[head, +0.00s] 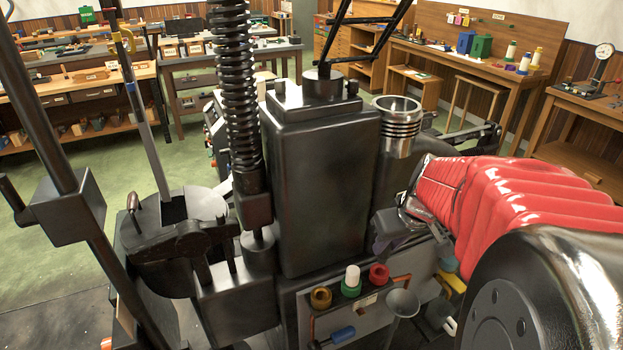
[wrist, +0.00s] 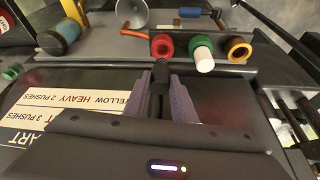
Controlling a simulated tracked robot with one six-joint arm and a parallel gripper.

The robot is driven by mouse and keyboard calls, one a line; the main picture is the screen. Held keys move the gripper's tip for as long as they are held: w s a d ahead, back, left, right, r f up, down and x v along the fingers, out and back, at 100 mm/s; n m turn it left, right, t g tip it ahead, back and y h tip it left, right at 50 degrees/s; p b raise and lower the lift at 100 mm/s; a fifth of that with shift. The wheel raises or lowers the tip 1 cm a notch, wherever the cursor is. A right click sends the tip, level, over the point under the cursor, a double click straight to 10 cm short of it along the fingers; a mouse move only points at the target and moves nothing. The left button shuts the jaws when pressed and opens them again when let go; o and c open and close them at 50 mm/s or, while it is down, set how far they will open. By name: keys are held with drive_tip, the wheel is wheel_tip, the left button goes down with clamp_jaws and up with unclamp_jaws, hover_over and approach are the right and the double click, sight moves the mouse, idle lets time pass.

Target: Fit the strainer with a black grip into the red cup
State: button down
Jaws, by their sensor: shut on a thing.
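The red cup (head: 379,275) stands on the machine's front ledge, at the right end of a row of three cups; it also shows in the wrist view (wrist: 163,46). My gripper (wrist: 161,82) is shut on a slim black piece (wrist: 160,74), which looks like the strainer's black grip. That piece points toward the red cup in the wrist view, with a small gap in the picture between them. The strainer's head cannot be made out. In the head view my gripper (head: 388,243) is above and right of the red cup, and its held piece is hidden.
A green cup with a white piece (wrist: 203,56) and a yellow-brown cup (wrist: 237,49) stand beside the red cup. A grey funnel (head: 402,303) and a blue-handled tool (head: 338,335) are close by. The dark machine column (head: 320,190) rises behind the ledge.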

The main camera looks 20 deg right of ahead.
sight(387, 258)
drive_tip(key=shift+f, duration=1.15)
drive_tip(key=shift+f, duration=1.6)
idle(1.3)
drive_tip(key=c, duration=1.4)
unclamp_jaws()
